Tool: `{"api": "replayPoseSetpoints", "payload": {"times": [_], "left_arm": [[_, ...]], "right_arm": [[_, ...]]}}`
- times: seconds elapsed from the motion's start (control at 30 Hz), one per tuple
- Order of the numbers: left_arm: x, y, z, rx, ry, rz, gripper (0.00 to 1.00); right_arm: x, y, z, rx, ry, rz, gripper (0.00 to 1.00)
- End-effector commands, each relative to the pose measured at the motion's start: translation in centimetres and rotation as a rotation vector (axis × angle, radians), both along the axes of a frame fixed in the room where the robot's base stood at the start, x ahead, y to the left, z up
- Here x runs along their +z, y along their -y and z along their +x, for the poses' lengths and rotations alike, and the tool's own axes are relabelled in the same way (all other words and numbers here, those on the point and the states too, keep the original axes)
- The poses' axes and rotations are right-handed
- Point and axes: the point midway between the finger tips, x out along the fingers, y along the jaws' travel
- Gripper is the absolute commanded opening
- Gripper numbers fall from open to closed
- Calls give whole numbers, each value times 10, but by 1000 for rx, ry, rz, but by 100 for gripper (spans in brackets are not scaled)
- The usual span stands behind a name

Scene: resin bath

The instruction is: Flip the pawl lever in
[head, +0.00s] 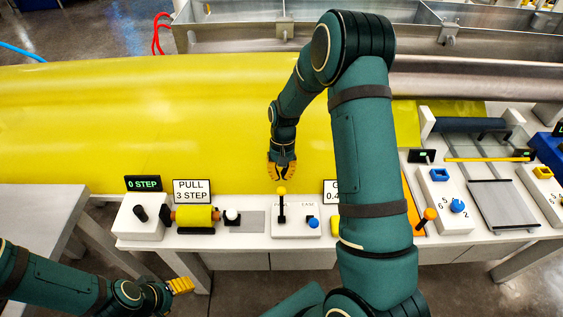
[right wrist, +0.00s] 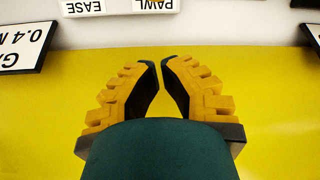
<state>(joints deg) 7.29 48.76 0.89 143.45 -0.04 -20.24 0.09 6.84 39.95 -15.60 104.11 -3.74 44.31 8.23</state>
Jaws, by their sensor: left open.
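The pawl lever (head: 282,203) is a dark upright stick with a yellow ball on top. It stands on the left part of a white box (head: 297,231), with a blue knob (head: 313,223) on the right part. The PAWL label (right wrist: 155,5) shows upside down at the top of the right wrist view. My right gripper (head: 281,176) hangs just beyond the ball, over the yellow sheet, with nothing visible between its fingers. Its fingertips are close together with a narrow gap in the right wrist view (right wrist: 161,65). My left gripper (head: 181,286) is open and low, in front of the bench.
A yellow roll (head: 194,216) and a white knob (head: 232,217) stand left of the lever box. My right arm hides part of the bench right of it. An orange-knobbed lever (head: 429,214) stands further right. The yellow sheet (head: 130,110) spreads behind.

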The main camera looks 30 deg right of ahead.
Motion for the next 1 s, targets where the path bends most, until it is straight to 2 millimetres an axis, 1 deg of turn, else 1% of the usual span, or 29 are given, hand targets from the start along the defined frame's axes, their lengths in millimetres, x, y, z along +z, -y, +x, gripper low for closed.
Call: {"api": "replayPoseSetpoints", "payload": {"times": [0.03, 0.07, 0.2, 0.4, 1.0], "left_arm": [[-4, 0, 0, 0, 1, 0, 63], [-5, 0, 1, 1, 2, 0, 63], [-5, 0, 1, 1, 3, 0, 63], [-6, 0, 1, 1, 3, 0, 63], [-5, 0, 1, 1, 3, 0, 63]], "right_arm": [[-12, -2, -3, 0, -3, 1, 0], [-17, -3, -3, -1, -2, 1, 0], [-2, -9, -19, -1, 3, 0, 0], [7, -13, -31, 0, 3, -1, 0], [11, -15, -35, 1, 21, -14, 0]]}}
